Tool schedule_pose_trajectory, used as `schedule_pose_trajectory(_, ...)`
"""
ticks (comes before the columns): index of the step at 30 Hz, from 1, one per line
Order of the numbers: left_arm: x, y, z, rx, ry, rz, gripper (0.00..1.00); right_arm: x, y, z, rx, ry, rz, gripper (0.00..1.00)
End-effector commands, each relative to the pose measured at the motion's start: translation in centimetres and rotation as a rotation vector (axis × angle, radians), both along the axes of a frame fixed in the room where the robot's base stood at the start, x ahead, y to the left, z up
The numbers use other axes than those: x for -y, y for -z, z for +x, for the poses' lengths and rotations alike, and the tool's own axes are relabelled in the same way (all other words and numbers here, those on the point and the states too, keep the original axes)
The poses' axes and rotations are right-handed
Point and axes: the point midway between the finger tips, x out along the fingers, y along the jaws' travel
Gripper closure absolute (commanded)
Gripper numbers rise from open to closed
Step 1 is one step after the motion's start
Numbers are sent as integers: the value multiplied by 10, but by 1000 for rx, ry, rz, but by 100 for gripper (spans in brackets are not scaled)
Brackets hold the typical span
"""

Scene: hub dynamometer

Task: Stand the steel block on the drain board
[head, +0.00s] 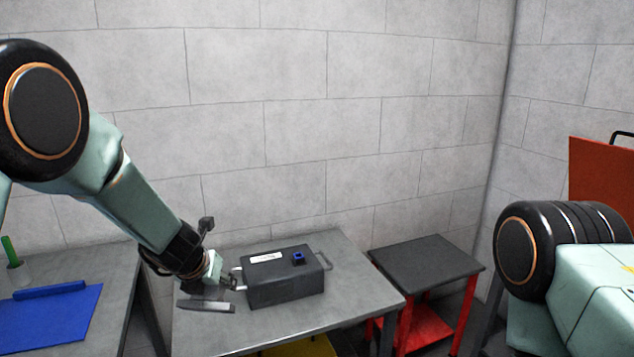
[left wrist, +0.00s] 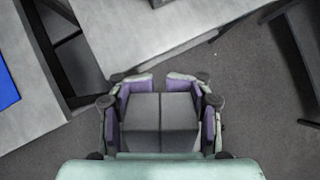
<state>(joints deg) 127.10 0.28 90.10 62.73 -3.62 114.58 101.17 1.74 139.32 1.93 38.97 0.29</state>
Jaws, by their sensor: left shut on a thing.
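My left gripper (left wrist: 160,90) is shut on the steel block (left wrist: 160,122), a plain grey piece with a thin seam across its visible face, which sits between the purple-lined fingers. In the head view my left gripper (head: 216,280) is in front of the left part of the middle table, and a flat grey bar (head: 206,305), apparently the block, shows under it. The blue board (head: 50,318), likely the drain board, lies on the left table with a raised blue strip along its back. Its corner also shows in the left wrist view (left wrist: 6,88). My right gripper is out of view.
A dark box (head: 285,285) with side handles and a blue knob stands on the middle table (head: 355,300), close to my left gripper. A red stool (head: 425,258) stands right. A gap separates the tables.

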Motion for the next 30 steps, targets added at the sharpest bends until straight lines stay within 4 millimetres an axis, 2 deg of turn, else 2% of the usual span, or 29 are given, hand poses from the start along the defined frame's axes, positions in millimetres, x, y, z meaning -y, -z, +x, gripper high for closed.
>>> schedule_pose_trajectory(30, -4, 5, -5, 11, 15, 0, 100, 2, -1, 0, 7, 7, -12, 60)
